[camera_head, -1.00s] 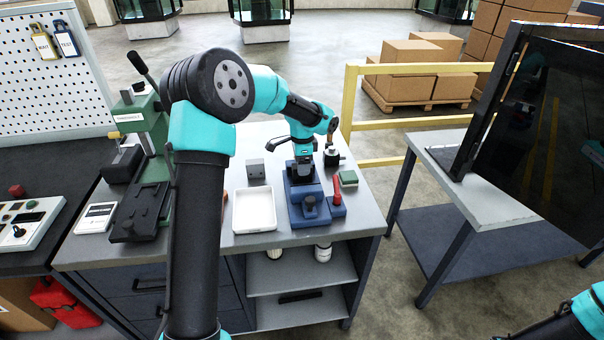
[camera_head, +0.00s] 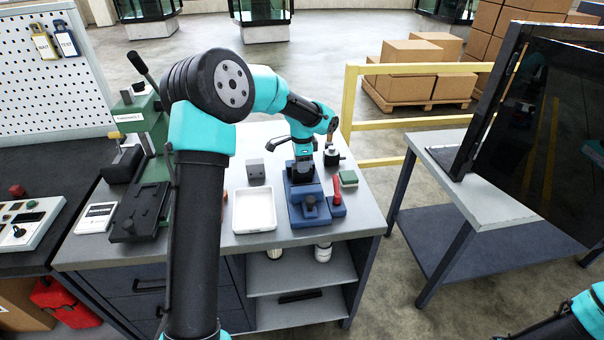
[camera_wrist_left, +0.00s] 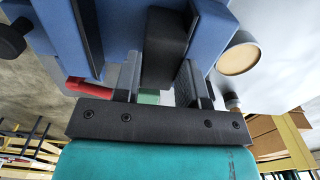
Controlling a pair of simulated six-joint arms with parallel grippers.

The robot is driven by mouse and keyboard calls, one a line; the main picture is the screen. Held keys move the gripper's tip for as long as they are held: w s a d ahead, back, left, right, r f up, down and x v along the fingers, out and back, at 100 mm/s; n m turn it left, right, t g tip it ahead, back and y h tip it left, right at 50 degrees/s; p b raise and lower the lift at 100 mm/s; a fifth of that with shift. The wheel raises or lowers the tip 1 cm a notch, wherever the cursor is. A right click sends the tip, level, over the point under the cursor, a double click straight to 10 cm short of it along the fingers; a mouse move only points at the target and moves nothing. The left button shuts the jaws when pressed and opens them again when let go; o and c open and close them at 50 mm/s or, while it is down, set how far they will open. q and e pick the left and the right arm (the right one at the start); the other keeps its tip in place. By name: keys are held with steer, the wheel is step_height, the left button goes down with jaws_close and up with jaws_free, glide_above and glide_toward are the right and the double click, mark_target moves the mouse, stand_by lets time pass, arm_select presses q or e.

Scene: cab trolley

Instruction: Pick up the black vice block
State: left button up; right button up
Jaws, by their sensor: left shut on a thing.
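The black vice block (camera_wrist_left: 166,45) is a dark upright block in the left wrist view, between the two fingers of my left gripper (camera_wrist_left: 158,82). The fingers are shut on its sides. It still sits among the blue jaws of the vice (camera_wrist_left: 115,22); I cannot tell if it is lifted at all. In the head view my left gripper (camera_head: 303,173) points down over the back of the blue vice (camera_head: 307,209), and the block is hidden there. Part of my right arm shows at the lower right corner; its gripper is out of view.
A white tray (camera_head: 238,212) and a grey block (camera_head: 255,169) lie left of the vice. A red-handled tool (camera_head: 337,190) and a green block (camera_head: 348,178) are close on its right. A black-based knob piece (camera_head: 333,157) stands behind. A green press (camera_head: 150,130) stands further left.

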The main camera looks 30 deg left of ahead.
arm_select(q)
steer(key=shift+r, duration=0.15)
steer(key=shift+c, duration=0.4)
step_height(320, 180, up, 10)
stand_by(0.7)
